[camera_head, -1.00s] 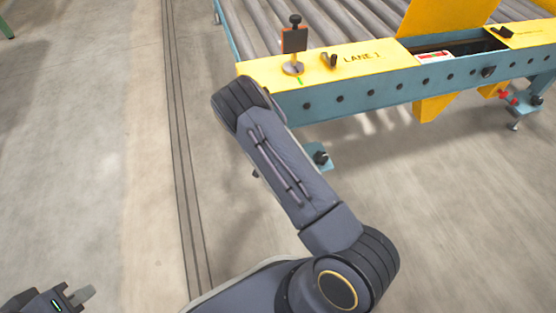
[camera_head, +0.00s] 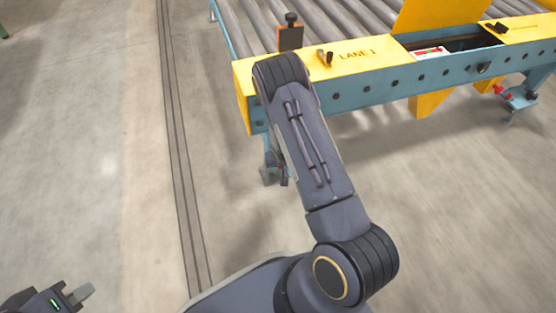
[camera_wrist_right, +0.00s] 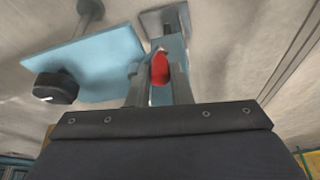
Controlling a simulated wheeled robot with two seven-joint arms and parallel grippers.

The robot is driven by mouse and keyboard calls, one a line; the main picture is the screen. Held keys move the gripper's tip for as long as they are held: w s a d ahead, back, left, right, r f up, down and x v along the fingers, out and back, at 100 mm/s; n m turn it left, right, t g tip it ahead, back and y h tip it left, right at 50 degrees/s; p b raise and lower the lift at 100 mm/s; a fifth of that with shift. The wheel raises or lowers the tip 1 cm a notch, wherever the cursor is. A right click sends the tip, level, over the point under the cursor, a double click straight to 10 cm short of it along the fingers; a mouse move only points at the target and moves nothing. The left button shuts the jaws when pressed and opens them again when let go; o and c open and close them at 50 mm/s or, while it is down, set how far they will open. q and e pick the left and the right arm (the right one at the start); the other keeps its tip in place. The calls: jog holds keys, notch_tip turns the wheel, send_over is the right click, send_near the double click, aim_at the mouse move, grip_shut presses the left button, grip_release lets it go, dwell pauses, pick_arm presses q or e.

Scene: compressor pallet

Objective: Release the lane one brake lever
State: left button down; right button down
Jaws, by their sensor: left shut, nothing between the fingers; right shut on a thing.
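In the right wrist view, a red lever end (camera_wrist_right: 160,68) sits between the two fingers of my right gripper (camera_wrist_right: 160,78). The gripper is shut on it, close to a light blue foot plate (camera_wrist_right: 90,55) with a black knob. In the head view my right forearm hides this gripper and the lever, near the left end of the conveyor. The yellow plate marked LANE 1 (camera_head: 375,53) lies on top of that end. My left gripper (camera_head: 76,294) is shut and empty at the bottom left, far from the conveyor.
Another red handle (camera_head: 502,91) shows by the foot at right. The concrete floor (camera_head: 90,150) at left is clear.

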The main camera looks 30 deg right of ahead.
jog(key=n, duration=0.1)
jog(key=s+d+n+y, duration=0.1)
jog(key=n, duration=0.1)
jog(key=s+d+n+y+p, duration=0.1)
jog(key=n, duration=0.1)
jog(key=n+p, duration=0.1)
jog(key=s+d+n+y, duration=0.1)
jog(key=n, duration=0.1)
jog(key=shift+d+r+n+p, duration=0.1)
jog(key=shift+n+p, duration=0.2)
jog(key=shift+p, duration=0.1)
jog(key=shift+d+n+y+p, duration=0.25)
jog(key=shift+n+y+p, duration=0.05)
jog(key=shift+n, duration=0.35)
jog(key=shift+d+n+y+p, duration=0.2)
jog(key=shift+n+y+p, duration=0.1)
jog(key=shift+n, duration=0.35)
jog(key=c, duration=1.6)
grip_release()
